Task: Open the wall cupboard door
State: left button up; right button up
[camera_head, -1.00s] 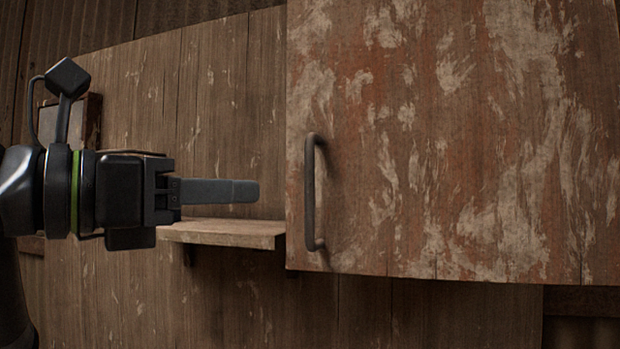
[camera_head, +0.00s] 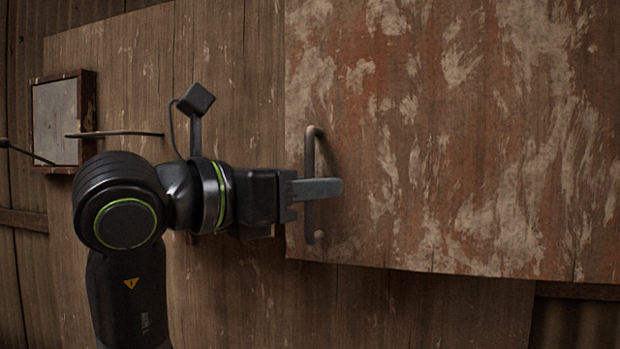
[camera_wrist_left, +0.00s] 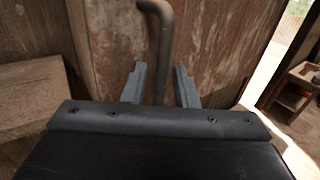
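The wall cupboard door (camera_head: 460,130) is a worn wooden panel with peeling red and white paint, and it looks shut. Its dark vertical bar handle (camera_head: 310,155) is near the door's left edge. My left gripper (camera_head: 330,189) reaches across the handle from the left in the head view. In the left wrist view the fingers (camera_wrist_left: 160,87) are apart, and the handle (camera_wrist_left: 162,45) runs down between them with gaps visible on both sides. The lower part of the handle is hidden behind the gripper body there. My right gripper is not in view.
A small framed panel (camera_head: 56,120) is on the wall at the left, with thin dark rods in front of it. In the left wrist view a wooden shelf (camera_wrist_left: 30,95) is at the left and a low shelf unit (camera_wrist_left: 295,90) at the right.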

pick_arm(q)
grip_shut()
dwell(0.5)
